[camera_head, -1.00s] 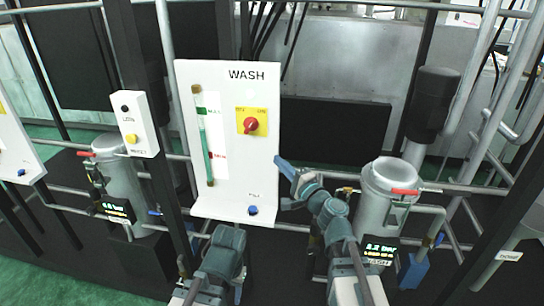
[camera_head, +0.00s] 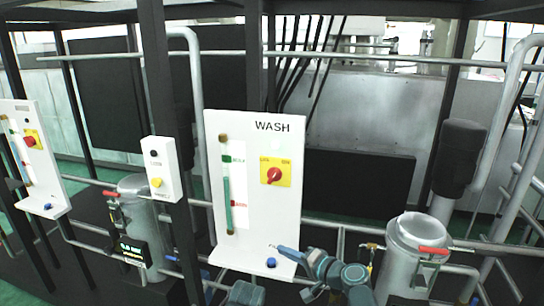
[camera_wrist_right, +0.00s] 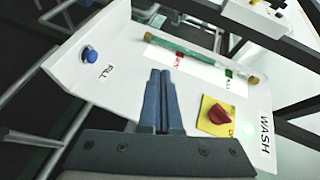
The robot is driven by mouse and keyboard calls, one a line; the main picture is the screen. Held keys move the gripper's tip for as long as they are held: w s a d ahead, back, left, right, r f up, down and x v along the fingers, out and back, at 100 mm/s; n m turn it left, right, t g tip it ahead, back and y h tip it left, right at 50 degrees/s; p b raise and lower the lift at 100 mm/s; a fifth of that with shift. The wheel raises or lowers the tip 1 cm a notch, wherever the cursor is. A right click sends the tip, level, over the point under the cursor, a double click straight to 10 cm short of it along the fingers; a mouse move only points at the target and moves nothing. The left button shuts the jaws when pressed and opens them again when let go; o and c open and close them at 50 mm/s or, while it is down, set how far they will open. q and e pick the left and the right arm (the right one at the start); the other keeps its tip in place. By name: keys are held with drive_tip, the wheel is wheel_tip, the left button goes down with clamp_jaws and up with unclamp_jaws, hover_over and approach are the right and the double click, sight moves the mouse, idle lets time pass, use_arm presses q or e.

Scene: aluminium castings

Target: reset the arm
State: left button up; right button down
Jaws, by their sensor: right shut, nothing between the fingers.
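My right gripper (camera_head: 273,247) reaches in from the lower right in the head view, its tip in front of the lower part of the white WASH panel (camera_head: 236,262). In the right wrist view its two blue fingers (camera_wrist_right: 161,78) lie together, shut and empty. They point at the panel, between the blue FILL button (camera_wrist_right: 90,54) and the red knob (camera_wrist_right: 219,114). I cannot tell how close the tips are to the panel. Of my left arm only a small part shows at the bottom edge of the head view; its gripper is out of view.
A grey metal vessel (camera_head: 405,258) with a red-handled valve stands right of my right arm. A small white button box (camera_head: 162,170) is on a dark post left of the panel. Another white panel (camera_head: 35,155) is at far left. Pipes and dark posts surround the area.

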drive_tip(key=s+f+n+g+h, duration=0.2)
drive_tip(key=s+f+n+g, duration=0.2)
drive_tip(key=f, duration=0.4)
drive_tip(key=s+d+f+n+g+h, duration=0.3)
drive_tip(key=s+d+f+g+h, duration=0.3)
drive_tip(key=s+d+f+h, duration=0.4)
drive_tip(key=s+a+n+g, duration=0.1)
drive_tip(key=s+a+n, duration=0.2)
drive_tip(key=a, duration=0.7)
drive_tip(key=shift+s+a+r+n+g, duration=0.15)
drive_tip(key=shift+s+r+n+g, duration=0.25)
drive_tip(key=shift+s, duration=0.75)
